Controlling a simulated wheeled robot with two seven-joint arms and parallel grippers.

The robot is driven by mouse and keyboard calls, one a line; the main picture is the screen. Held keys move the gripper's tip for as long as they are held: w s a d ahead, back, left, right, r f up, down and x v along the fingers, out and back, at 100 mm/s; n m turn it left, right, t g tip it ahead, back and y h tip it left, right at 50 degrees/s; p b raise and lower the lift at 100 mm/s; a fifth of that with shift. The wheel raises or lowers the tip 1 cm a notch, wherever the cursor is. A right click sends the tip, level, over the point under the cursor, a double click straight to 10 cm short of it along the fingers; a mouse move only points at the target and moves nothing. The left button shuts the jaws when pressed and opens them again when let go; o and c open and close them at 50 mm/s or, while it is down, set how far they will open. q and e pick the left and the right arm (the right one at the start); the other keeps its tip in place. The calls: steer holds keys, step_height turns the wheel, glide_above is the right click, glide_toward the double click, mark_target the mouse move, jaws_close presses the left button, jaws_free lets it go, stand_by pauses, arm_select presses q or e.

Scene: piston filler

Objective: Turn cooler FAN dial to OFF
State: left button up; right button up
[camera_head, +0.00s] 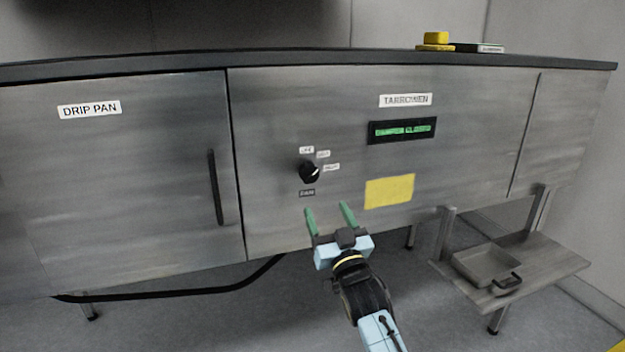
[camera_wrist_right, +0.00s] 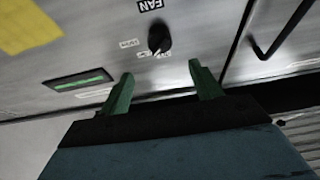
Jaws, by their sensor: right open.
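The black FAN dial (camera_head: 309,171) sits on the front panel (camera_head: 280,110) of a grey metal cabinet, with small white labels above and to its right and a dark label below. Its pointer seems to aim up and right, toward the labels, but the exact setting is too small to read. My right gripper (camera_head: 330,217) is open and empty, below the dial and apart from it, its green fingers pointing up toward it. In the right wrist view the dial (camera_wrist_right: 159,39) lies beyond and between the two open fingertips (camera_wrist_right: 161,72). My left gripper is out of view.
A green-lit display (camera_head: 402,130) and a yellow note (camera_head: 389,191) are right of the dial. A drip pan door with a vertical handle (camera_head: 215,187) is left. A low shelf with a tray (camera_head: 487,263) stands right. A yellow button (camera_head: 436,39) sits on top.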

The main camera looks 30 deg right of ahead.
mark_target(310, 175)
steer(key=p+x, duration=0.1)
steer(key=x, duration=1)
steer(key=shift+w, duration=0.15)
steer(key=shift+f, duration=0.1)
steer(key=c, duration=1)
